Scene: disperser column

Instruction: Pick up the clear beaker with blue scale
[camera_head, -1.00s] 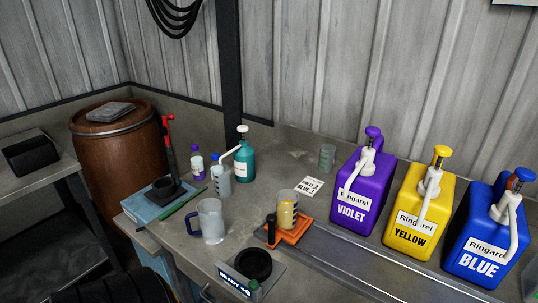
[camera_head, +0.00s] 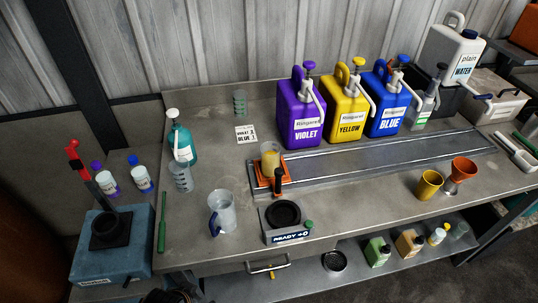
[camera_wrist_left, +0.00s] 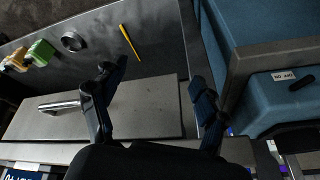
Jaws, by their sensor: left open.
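A clear jug-like vessel with a blue handle (camera_head: 222,210) stands upright on the bench at front left. A small greenish clear beaker (camera_head: 239,101) stands at the back, left of the violet canister. Another clear beaker (camera_head: 270,160) holds yellow contents on an orange stand. Scale marks are too small to read, so I cannot tell which one has a blue scale. My left gripper (camera_wrist_left: 152,95) is open and empty in the left wrist view, fingers wide apart in front of the bench's drawer front (camera_wrist_left: 145,108). None of these vessels shows there. My right gripper is not in view.
Violet (camera_head: 301,118), yellow (camera_head: 344,112) and blue (camera_head: 386,104) pump canisters line the back.

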